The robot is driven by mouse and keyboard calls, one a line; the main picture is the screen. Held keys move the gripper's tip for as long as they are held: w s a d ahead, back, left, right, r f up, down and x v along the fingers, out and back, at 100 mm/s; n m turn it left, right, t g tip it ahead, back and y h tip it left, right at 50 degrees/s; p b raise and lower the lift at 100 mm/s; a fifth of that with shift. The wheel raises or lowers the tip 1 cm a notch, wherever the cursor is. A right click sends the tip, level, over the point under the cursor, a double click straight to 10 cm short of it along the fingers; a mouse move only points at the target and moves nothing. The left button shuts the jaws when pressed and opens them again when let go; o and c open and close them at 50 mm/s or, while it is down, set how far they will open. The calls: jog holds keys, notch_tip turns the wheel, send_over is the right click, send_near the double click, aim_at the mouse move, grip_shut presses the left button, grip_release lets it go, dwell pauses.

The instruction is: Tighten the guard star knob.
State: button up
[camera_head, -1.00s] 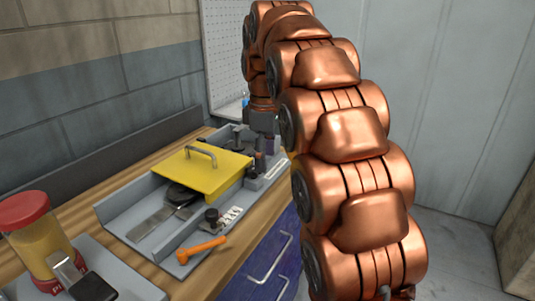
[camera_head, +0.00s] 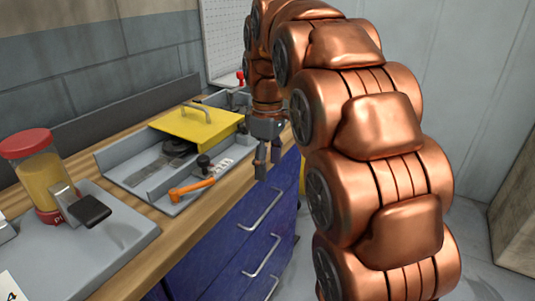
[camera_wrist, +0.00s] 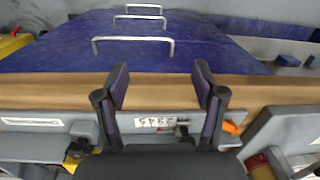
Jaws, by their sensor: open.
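The yellow guard (camera_head: 200,127) with its grey handle covers part of the grey machine tray (camera_head: 140,160) on the bench. A dark knob (camera_head: 203,161) stands at the tray's front edge, by the orange lever (camera_head: 190,189); I cannot tell whether it is the star knob. A red knob (camera_head: 240,77) shows behind, beside my arm. My gripper (camera_head: 268,165) is open and empty, pointing down by the bench's front edge, right of the tray and apart from it. In the wrist view its fingers (camera_wrist: 160,85) are spread, with nothing between them.
Blue drawers (camera_head: 235,235) with bar handles fill the bench front below my gripper. A jar with a red lid (camera_head: 28,143) and a black-ended clamp (camera_head: 90,210) stand at the left. A number label (camera_wrist: 165,122) lies on the machine in the wrist view. Floor is open at right.

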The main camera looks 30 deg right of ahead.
jog(key=s+a+f+m+b, duration=0.2)
jog(key=s+f+b, duration=0.4)
jog(key=f, duration=0.6)
jog(key=shift+s+a+m+g+b, duration=0.35)
jog(key=shift+s+a, duration=0.2)
jog(key=shift+s, duration=0.65)
jog(key=shift+s, duration=0.1)
